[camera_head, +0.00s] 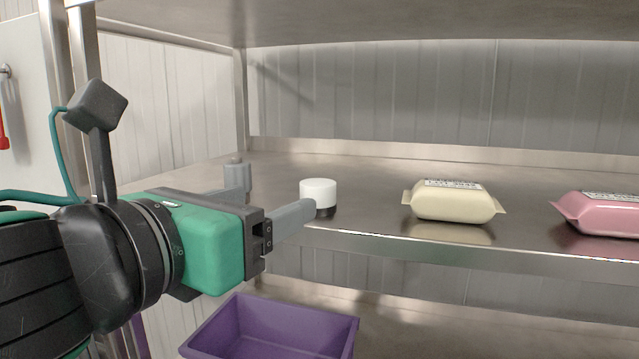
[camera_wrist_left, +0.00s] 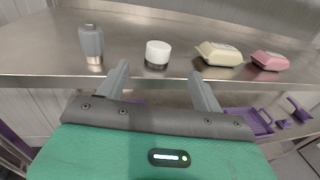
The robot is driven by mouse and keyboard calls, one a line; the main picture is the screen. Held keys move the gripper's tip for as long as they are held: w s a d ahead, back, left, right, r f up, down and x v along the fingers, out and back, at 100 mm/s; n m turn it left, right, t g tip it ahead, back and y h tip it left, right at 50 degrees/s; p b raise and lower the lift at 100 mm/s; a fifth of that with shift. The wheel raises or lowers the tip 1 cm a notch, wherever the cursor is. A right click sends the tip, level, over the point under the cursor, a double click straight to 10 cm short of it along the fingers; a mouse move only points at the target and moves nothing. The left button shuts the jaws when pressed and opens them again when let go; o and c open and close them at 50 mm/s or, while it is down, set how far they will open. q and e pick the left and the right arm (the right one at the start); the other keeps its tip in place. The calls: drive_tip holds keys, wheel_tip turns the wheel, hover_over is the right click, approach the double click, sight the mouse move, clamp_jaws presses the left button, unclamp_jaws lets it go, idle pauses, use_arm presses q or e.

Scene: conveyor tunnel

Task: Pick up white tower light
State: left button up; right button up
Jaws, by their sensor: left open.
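The white tower light (camera_head: 318,191) is a short white cylinder with a dark base, standing upright near the front edge of the metal shelf. It also shows in the left wrist view (camera_wrist_left: 158,52), ahead of and between the two fingers. My left gripper (camera_head: 268,199) is open and empty at the shelf's front edge. It also shows in the left wrist view (camera_wrist_left: 159,71), its fingertips short of the light. In the head view the near finger overlaps the light's lower left side. My right gripper is not in view.
A grey bottle-like object (camera_head: 237,175) stands on the shelf (camera_head: 368,165) left of the light. A cream packet (camera_head: 452,201) and a pink packet (camera_head: 604,213) lie to the right. A purple crate (camera_head: 270,318) sits below. Another shelf hangs overhead.

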sight(308, 190)
use_arm(q)
drive_tip(key=p+x, duration=0.3)
drive_tip(key=x, duration=0.3)
drive_tip(key=shift+w+d+p, duration=0.25)
drive_tip(key=shift+w+p, duration=0.05)
drive_tip(key=shift+w, duration=0.15)
drive_tip(key=p+x, duration=0.3)
drive_tip(key=x, duration=0.1)
drive_tip(key=shift+w, duration=0.2)
drive_tip(key=shift+w+d+f, duration=0.15)
drive_tip(key=shift+w+d, duration=0.1)
drive_tip(key=shift+w, duration=0.1)
drive_tip(key=c, duration=1.1)
